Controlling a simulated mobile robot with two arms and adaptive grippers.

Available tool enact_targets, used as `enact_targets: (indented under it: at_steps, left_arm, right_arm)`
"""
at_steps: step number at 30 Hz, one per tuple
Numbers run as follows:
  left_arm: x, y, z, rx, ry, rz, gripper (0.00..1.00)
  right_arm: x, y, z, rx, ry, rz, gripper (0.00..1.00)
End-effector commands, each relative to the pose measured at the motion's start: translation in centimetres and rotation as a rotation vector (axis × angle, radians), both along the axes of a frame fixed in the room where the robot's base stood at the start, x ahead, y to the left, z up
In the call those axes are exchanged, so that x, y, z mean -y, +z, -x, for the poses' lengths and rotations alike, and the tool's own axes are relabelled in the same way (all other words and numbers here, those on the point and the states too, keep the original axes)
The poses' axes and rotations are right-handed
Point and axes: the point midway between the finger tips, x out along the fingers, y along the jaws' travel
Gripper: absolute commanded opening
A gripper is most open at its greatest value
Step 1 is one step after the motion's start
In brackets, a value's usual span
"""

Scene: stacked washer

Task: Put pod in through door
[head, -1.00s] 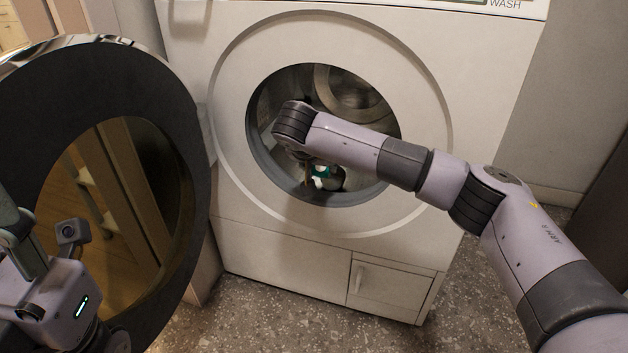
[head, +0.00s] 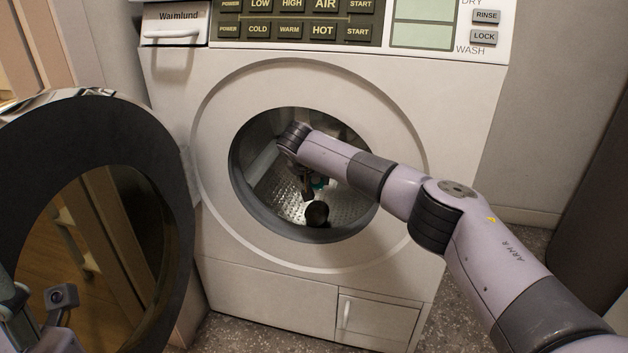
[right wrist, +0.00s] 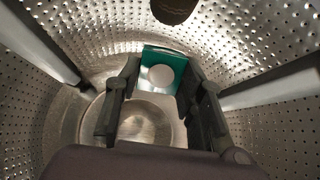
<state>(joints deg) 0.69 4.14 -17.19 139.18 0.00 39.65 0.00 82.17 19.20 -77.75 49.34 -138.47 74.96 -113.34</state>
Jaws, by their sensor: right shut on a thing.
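The pod (right wrist: 163,68), a teal block with a white round spot, sits between the fingers of my right gripper (right wrist: 158,80) in the right wrist view. The gripper is shut on it, inside the perforated metal drum. In the head view my right gripper (head: 308,188) reaches through the round door opening, and only a bit of teal pod (head: 321,183) shows beside it. The open door (head: 157,215) stands at the left with its dark ring and glass. My left gripper (head: 40,325) is partly in view at the lower left; its fingers are not clear.
A dark round object (head: 317,214) lies low in the drum, close to my right gripper; a dark shape (right wrist: 173,8) also shows at the top of the wrist view. The white washer front (head: 250,285) surrounds the opening. Pale fins line the drum.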

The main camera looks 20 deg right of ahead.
Motion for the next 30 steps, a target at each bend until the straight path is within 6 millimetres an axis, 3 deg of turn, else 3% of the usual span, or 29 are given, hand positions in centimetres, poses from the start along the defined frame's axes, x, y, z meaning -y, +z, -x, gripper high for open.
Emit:
enact_targets:
  at_steps: [4,5,15,25,30]
  left_arm:
    - [0.0,0.0,0.1,0.001,0.0,0.003,0.4]
    - [-0.1,0.1,0.1,0.002,0.0,0.003,0.4]
    - [-0.2,0.3,0.4,0.012,-0.001,0.01,0.4]
    - [-0.2,0.3,0.2,0.01,0.0,0.013,0.4]
    - [-0.2,0.3,0.2,0.008,0.0,0.011,0.4]
  right_arm:
    - [0.0,0.0,0.0,0.0,0.0,0.0,0.19]
    - [0.0,0.0,0.0,0.0,0.0,0.0,0.36]
    - [0.0,0.0,0.0,0.0,0.0,0.0,0.59]
    - [-0.1,0.1,0.1,0.0,0.0,0.0,0.59]
    - [-0.7,1.5,0.9,0.003,0.003,0.0,0.59]
